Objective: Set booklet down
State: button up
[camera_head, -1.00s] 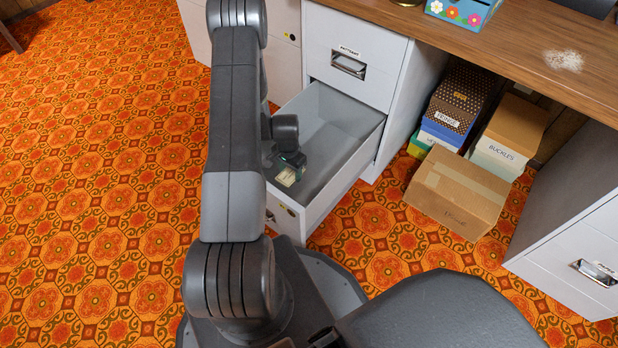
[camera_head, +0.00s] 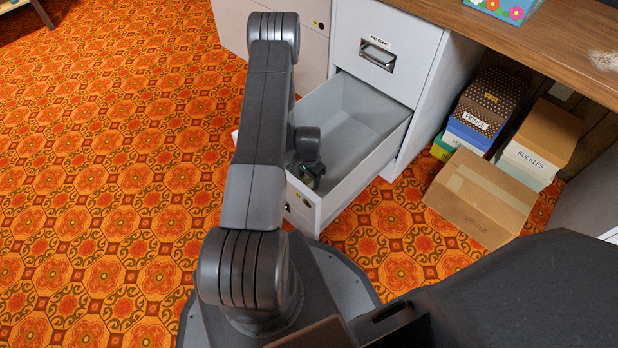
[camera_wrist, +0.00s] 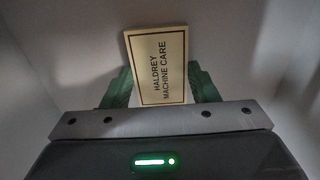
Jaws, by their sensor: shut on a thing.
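The cream booklet (camera_wrist: 163,66), printed "HALDREY MACHINE CARE", shows in the wrist view between the green fingers of my gripper (camera_wrist: 160,90). My gripper is shut on it. In the head view my gripper (camera_head: 312,178) is inside the open grey drawer (camera_head: 366,164), near its front end. The booklet is mostly hidden there by my gripper. Pale drawer walls surround the booklet in the wrist view. I cannot tell whether it touches the drawer floor.
The back of the drawer looks empty. A white cabinet (camera_head: 376,28) with a shut upper drawer stands behind it. A cardboard box (camera_head: 480,198) and labelled boxes (camera_head: 486,105) sit under the wooden worktop (camera_head: 500,42). Patterned carpet (camera_head: 110,180) is clear at left.

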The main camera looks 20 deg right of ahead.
aim_at(309, 180)
jog(key=shift+f, duration=0.2)
jog(key=o, duration=1)
jog(key=shift+c, duration=0.2)
jog(key=shift+r, duration=0.1)
notch_tip(309, 180, up, 12)
jog(key=p, duration=0.4)
jog(key=shift+r, duration=0.15)
